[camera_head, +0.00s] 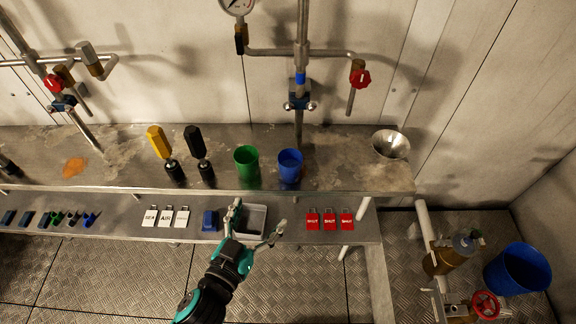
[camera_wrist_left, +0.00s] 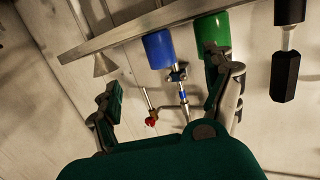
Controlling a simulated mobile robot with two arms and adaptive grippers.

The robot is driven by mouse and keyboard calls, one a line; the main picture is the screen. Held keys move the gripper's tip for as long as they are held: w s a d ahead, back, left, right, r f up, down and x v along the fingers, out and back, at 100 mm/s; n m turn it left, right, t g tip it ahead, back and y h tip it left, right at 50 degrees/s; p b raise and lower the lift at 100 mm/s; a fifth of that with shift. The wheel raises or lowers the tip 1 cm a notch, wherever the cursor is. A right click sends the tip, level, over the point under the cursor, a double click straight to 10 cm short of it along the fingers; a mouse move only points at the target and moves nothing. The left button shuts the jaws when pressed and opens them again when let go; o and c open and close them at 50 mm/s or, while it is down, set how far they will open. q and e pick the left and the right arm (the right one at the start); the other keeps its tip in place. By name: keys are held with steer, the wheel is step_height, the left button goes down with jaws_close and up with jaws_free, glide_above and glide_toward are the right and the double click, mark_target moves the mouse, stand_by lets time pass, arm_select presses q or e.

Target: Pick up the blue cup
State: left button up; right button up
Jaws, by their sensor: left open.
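The blue cup (camera_head: 290,166) stands upright on the upper metal shelf, just right of the green cup (camera_head: 246,165). In the left wrist view the blue cup (camera_wrist_left: 158,49) appears upside down, beyond the gap between my fingers, with the green cup (camera_wrist_left: 213,33) beside it. My left gripper (camera_head: 258,223) is open and empty, in front of the shelf and below the cups. Its fingers also show spread apart in the left wrist view (camera_wrist_left: 165,95). It touches neither cup. My right gripper is not in view.
The upper shelf (camera_head: 340,175) also holds yellow-handled (camera_head: 158,142) and black-handled (camera_head: 195,142) tools and a metal funnel (camera_head: 391,144). A vertical pipe (camera_head: 300,125) rises behind the blue cup. The lower shelf holds a grey tray (camera_head: 256,218) and red tags (camera_head: 330,220).

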arm_select(q)
steer(key=p, duration=0.1)
glide_toward(285, 176)
steer(key=w, duration=0.2)
steer(key=x, duration=0.5)
steer(key=shift+s+d+f, duration=0.1)
steer(key=shift+s+f, duration=0.05)
steer(key=shift+f, duration=0.1)
steer(key=shift+w+d+f+p, duration=0.2)
steer(key=shift+w+p, duration=0.1)
steer(key=shift+w, duration=0.2)
steer(key=shift+w+d+r, duration=0.1)
steer(key=shift+w+d, duration=0.05)
steer(key=shift+w, duration=0.1)
steer(key=x, duration=0.3)
steer(key=shift+w+d+p, duration=0.25)
steer(key=shift+d+p, duration=0.1)
steer(key=shift+d, duration=0.05)
steer(key=shift+w+d, duration=0.15)
steer(key=shift+w, duration=0.3)
steer(key=c, duration=1.1)
steer(key=shift+c, duration=1)
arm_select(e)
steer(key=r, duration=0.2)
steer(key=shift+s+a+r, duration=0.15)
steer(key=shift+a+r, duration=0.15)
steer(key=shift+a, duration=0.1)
